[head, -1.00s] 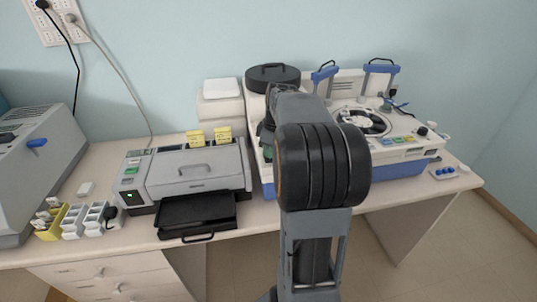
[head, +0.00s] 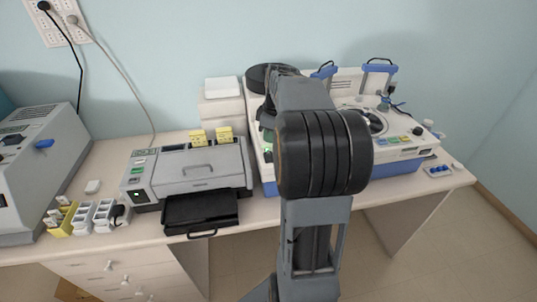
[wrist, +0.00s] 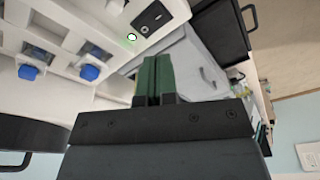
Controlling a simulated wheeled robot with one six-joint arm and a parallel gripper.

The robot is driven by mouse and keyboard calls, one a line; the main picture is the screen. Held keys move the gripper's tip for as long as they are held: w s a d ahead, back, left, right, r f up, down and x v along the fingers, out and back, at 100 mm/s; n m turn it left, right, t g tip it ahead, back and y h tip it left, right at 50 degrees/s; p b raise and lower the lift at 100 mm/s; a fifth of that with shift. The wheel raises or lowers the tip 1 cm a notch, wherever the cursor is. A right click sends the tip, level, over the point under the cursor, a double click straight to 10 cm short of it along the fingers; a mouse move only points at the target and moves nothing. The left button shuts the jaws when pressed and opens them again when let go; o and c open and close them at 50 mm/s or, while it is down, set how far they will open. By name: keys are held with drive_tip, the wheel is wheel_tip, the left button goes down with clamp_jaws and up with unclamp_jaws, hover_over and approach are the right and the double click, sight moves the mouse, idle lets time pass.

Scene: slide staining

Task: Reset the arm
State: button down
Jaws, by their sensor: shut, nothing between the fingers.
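My arm stands in the middle of the head view and reaches toward the bench. My gripper (wrist: 155,80) shows in the wrist view with its two green fingers together, shut and empty. It is above the bench machines, and no object is in its grasp. In the head view I cannot clearly make out the gripper, as my arm hides that area. The white and blue staining machine (head: 405,155) is behind and right of my arm; part of it is hidden.
A grey printer-like device (head: 190,170) with a black tray (head: 200,211) is left of my arm. Small yellow and white racks (head: 98,214) stand farther left beside a grey machine (head: 40,170). A blue-capped tray (head: 438,171) is at the bench's right end. The front floor is clear.

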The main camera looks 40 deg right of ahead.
idle(0.4)
drive_tip(key=shift+d+m, duration=0.1)
drive_tip(key=shift+m, duration=0.6)
drive_tip(key=m, duration=0.1)
drive_tip(key=f+m, duration=0.1)
drive_tip(key=s+f+m, duration=0.1)
drive_tip(key=shift+s+a+f+m, duration=0.1)
drive_tip(key=shift+a+f+m, duration=0.15)
drive_tip(key=shift+m, duration=0.05)
drive_tip(key=s+a+t, duration=0.1)
drive_tip(key=s+a, duration=0.2)
drive_tip(key=a, duration=0.4)
drive_tip(key=s+a+m+t, duration=0.1)
drive_tip(key=s+a, duration=0.3)
drive_tip(key=a, duration=0.2)
drive_tip(key=s+a+m+t+h, duration=0.1)
drive_tip(key=s+a, duration=0.3)
drive_tip(key=a, duration=0.3)
drive_tip(key=shift+s+a+r, duration=0.15)
drive_tip(key=shift+a+r, duration=0.1)
drive_tip(key=shift+a, duration=0.05)
drive_tip(key=shift+d, duration=0.1)
